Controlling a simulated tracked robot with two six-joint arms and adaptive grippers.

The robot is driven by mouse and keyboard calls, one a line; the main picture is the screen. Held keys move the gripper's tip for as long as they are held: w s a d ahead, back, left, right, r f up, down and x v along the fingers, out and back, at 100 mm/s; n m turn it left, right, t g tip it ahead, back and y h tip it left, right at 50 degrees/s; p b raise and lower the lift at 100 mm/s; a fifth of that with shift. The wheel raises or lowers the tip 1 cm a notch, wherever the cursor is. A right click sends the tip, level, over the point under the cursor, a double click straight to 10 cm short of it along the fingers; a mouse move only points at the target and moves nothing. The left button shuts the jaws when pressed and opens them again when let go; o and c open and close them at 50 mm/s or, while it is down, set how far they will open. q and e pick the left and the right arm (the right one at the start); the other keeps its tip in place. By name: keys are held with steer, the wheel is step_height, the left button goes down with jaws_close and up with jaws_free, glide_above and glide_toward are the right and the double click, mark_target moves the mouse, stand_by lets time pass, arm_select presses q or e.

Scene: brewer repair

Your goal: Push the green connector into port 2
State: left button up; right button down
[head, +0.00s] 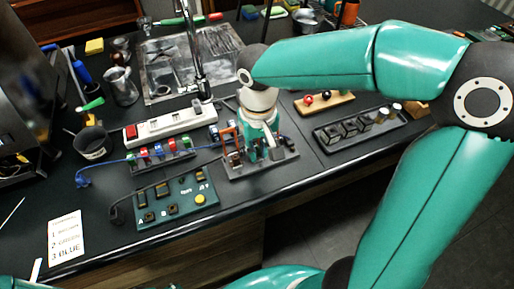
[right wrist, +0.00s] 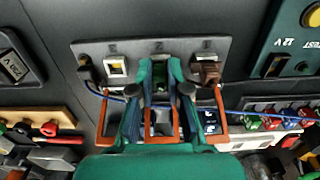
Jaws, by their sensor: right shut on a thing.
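The port block (right wrist: 135,47) is a grey plate with three numbered port positions; in the head view (head: 285,160) it stands near the table's front edge. My right gripper (right wrist: 161,78) is shut on the green connector (right wrist: 160,72), over the middle position, port 2. The fingers hide its sides, and I cannot tell how deep it sits. A brown connector (right wrist: 208,70) is at the position to its right. In the head view my right gripper (head: 262,150) points down at the block. My left gripper is not in view.
Orange brackets (right wrist: 107,120) flank the fingers, and a blue cable (right wrist: 110,96) passes close by. A green board (head: 172,215) and a rack of coloured connectors (head: 160,156) lie to the left. A card (head: 67,238) reads brown, green, blue. A black tray (head: 350,142) is at right.

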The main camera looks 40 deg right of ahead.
steer(key=shift+f, duration=0.1)
stand_by(0.7)
steer(key=c, duration=1.1)
jaws_free()
steer(key=shift+o, duration=0.2)
step_height(320, 180, up, 12)
steer(key=shift+f, duration=0.1)
